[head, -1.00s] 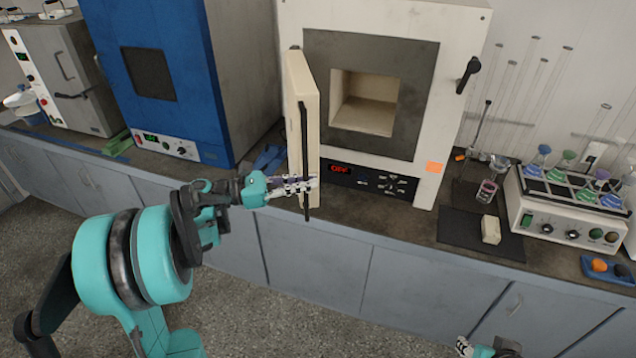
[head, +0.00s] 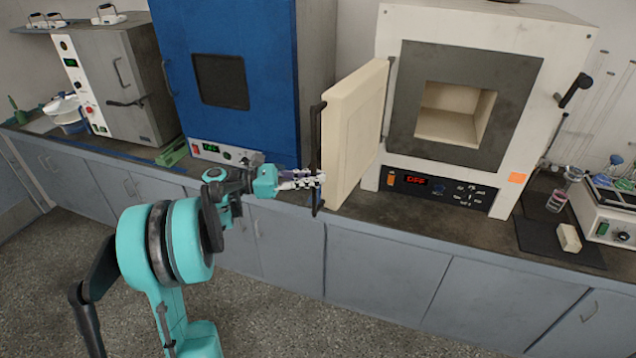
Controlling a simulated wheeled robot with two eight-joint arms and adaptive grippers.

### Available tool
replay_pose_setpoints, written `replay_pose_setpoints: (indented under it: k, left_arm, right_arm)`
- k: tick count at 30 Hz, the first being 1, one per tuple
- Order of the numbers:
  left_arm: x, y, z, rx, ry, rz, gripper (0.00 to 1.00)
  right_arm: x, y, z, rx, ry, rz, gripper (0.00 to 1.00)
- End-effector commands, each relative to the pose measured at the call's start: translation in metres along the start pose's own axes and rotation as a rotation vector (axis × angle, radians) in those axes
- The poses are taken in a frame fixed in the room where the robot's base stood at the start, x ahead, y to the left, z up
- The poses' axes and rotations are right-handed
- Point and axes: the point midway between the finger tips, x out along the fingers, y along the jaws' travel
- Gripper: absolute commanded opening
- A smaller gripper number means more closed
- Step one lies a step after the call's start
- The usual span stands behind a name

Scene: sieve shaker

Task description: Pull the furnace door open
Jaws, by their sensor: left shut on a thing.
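The furnace (head: 520,50) is a white box with a dark grey front frame around an empty cream chamber (head: 455,114). Its cream door (head: 355,125) is hinged on the left and stands wide open, swung out over the counter. A dark vertical bar handle (head: 316,150) runs along the door's free edge. My left gripper (head: 312,180) is shut on the lower part of this handle. The fingertips partly hide the bar there. My right gripper is out of view.
A blue oven (head: 228,40) stands left of the door, close to it. A grey oven (head: 110,80) is further left. A dark mat (head: 540,238) with a pale block (head: 569,238) and a shaker with flasks (head: 612,205) are at right. The counter front below the furnace is clear.

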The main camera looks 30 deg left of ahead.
Motion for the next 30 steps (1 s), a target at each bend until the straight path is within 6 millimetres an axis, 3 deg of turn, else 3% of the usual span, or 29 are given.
replay_pose_setpoints:
  k: [15,18,19,30]
  left_arm:
    - [-0.0022,0.0028,-0.0026,-0.001,0.006,-0.021,0.0]
    - [-0.0022,0.0028,-0.0023,-0.001,0.005,-0.021,0.3]
    - [-0.0021,0.003,-0.0021,-0.001,0.005,-0.02,0.32]
    - [-0.0072,0.0045,-0.001,0.0,0.002,-0.017,0.32]
  right_arm:
    - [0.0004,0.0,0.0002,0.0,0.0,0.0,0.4]
    - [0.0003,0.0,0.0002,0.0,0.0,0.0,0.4]
    - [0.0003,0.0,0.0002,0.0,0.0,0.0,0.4]
    - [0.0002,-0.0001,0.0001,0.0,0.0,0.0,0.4]
